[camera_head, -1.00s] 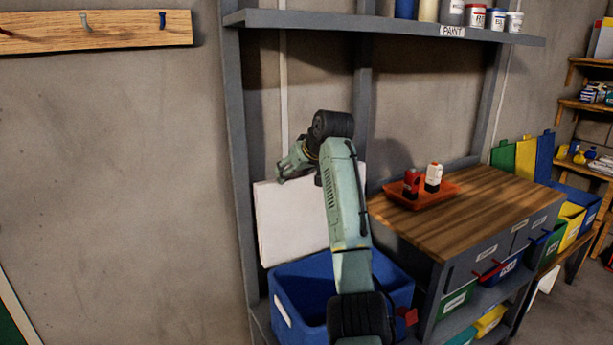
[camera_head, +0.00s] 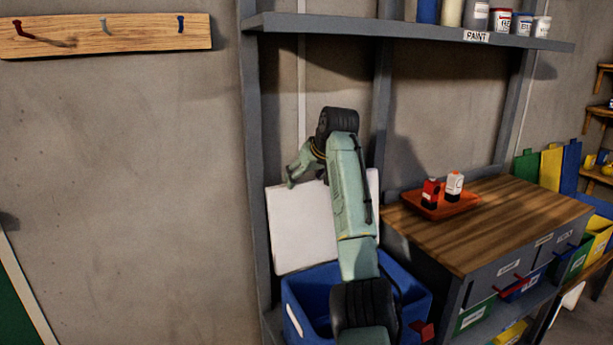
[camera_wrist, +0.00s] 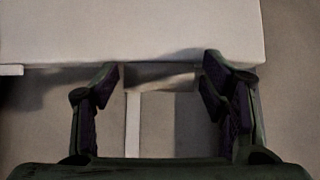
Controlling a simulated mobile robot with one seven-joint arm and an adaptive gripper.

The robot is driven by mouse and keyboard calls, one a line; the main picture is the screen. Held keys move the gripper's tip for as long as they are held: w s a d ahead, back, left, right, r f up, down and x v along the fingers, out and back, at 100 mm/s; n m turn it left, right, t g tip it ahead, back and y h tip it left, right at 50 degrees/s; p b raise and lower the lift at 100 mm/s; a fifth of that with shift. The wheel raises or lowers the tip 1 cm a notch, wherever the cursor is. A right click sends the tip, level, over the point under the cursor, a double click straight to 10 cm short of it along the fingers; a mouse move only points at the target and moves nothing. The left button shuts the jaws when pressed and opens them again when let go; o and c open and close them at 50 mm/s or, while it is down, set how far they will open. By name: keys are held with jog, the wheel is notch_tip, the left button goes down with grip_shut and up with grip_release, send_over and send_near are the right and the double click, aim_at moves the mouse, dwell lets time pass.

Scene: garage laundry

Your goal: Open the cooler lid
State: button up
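The cooler is a blue box (camera_head: 298,300) standing low in the shelf frame. Its white lid (camera_head: 300,228) stands raised, nearly upright and tilted back, behind the box. My arm crosses in front and hides part of the lid and the box opening. In the wrist view, a broad white panel, which looks like the lid (camera_wrist: 130,30), fills the top. My gripper (camera_wrist: 160,76) has its two dark fingers spread apart with nothing held between them. The fingertips are close to the panel's lower edge; I cannot tell whether they touch it.
A wooden-topped workbench (camera_head: 510,225) stands right of the cooler, with an orange tray (camera_head: 432,212) holding small bottles. A grey paint shelf (camera_head: 400,28) runs above, and a grey post (camera_head: 254,170) stands just left of the lid. A hook rack (camera_head: 130,38) hangs on the left wall.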

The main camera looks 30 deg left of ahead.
jog(key=shift+o, duration=1)
jog(key=shift+r, duration=0.1)
jog(key=v, duration=1.2)
